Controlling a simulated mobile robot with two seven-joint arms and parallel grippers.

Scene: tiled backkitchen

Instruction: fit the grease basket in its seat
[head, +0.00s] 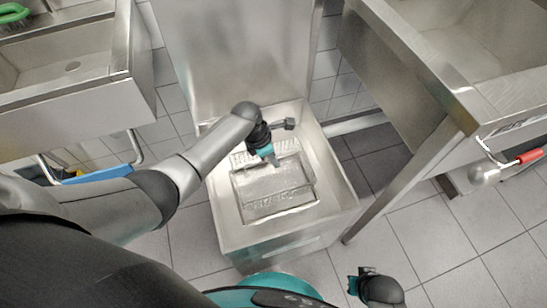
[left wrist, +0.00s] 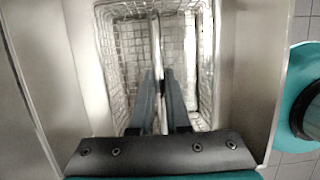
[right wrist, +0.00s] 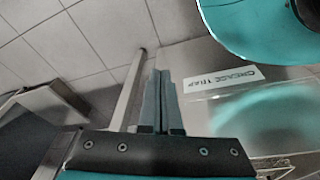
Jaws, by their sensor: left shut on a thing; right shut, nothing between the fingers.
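The grease basket (head: 283,205) is a wire mesh basket inside the open steel grease trap (head: 340,195). In the left wrist view the basket (left wrist: 113,65) shows mesh walls with a thin bar (left wrist: 156,45) running across its middle. My left gripper (head: 271,160) is over the basket, its fingers (left wrist: 164,80) shut on this bar. The basket lies within the trap's walls; I cannot tell whether its underside rests on the seat. My right gripper (head: 354,282) is shut and empty, outside the trap at its front right; its fingers (right wrist: 160,78) show together in the right wrist view.
The trap's lid (head: 235,50) stands upright behind it. A label (right wrist: 222,79) reading "GREASE TRAP" is on its front. Tiled floor (head: 410,240) is free at front right.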

